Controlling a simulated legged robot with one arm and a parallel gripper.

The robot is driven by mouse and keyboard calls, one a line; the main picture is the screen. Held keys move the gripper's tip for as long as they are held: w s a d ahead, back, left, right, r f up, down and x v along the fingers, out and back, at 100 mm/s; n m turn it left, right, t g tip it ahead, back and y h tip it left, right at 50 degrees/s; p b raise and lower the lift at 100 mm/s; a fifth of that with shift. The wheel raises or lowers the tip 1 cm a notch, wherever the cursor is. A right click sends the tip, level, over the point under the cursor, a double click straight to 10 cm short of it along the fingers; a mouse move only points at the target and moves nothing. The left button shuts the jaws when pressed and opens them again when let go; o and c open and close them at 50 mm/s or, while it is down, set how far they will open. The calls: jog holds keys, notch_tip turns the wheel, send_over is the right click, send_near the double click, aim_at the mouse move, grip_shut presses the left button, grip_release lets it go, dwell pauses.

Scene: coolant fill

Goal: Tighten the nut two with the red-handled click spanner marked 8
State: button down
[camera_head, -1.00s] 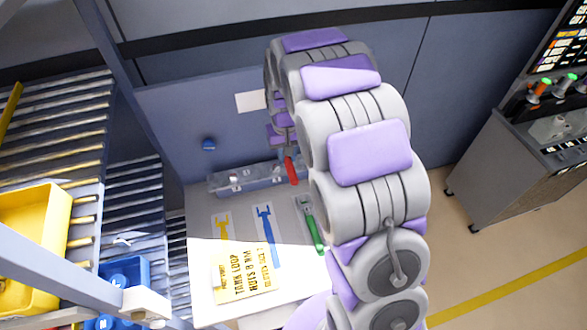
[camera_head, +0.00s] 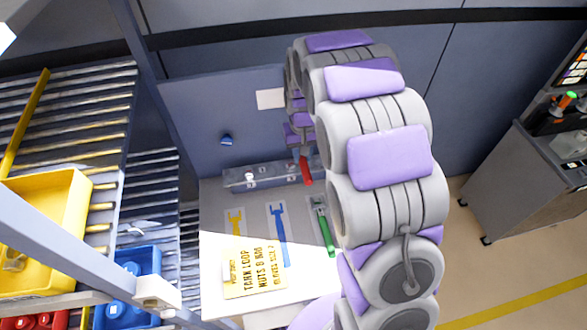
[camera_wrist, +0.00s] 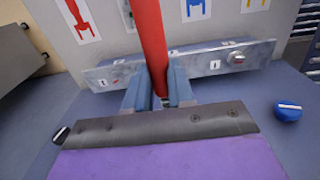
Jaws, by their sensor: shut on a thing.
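My gripper (camera_wrist: 158,98) is shut on the red handle (camera_wrist: 149,35) of a spanner, which runs up out of the wrist view. In the head view the red handle (camera_head: 305,172) shows beside the far end of my arm, at the right part of a grey metal rail (camera_head: 250,184). I cannot tell which fitting is nut two.
Yellow (camera_head: 236,222), blue (camera_head: 278,235) and green (camera_head: 323,225) spanner shapes lie on the pale board. A yellow sign (camera_head: 255,272) lies in front. A blue knob (camera_head: 226,138) is on the panel. A yellow bin (camera_head: 70,215) and roller racks stand left, a grey console (camera_head: 520,175) right.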

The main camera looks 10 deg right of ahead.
jog(key=shift+a, duration=0.45)
jog(key=shift+d, duration=0.25)
jog(key=shift+d+f+b, duration=0.35)
jog(key=shift+f+b, duration=0.1)
jog(key=shift+b, duration=0.2)
jog(key=f+n+b, duration=0.1)
jog(key=b, duration=0.2)
jog(key=d+f+n+b, duration=0.1)
jog(key=f+n+b, duration=0.3)
jog(key=b, duration=0.1)
jog(key=shift+s+d+f+b, duration=0.1)
jog(key=shift+d+b, duration=0.25)
jog(key=shift+d, duration=0.05)
jog(key=shift+a+p, duration=0.1)
jog(key=shift+p, duration=0.2)
jog(key=shift+f, duration=2)
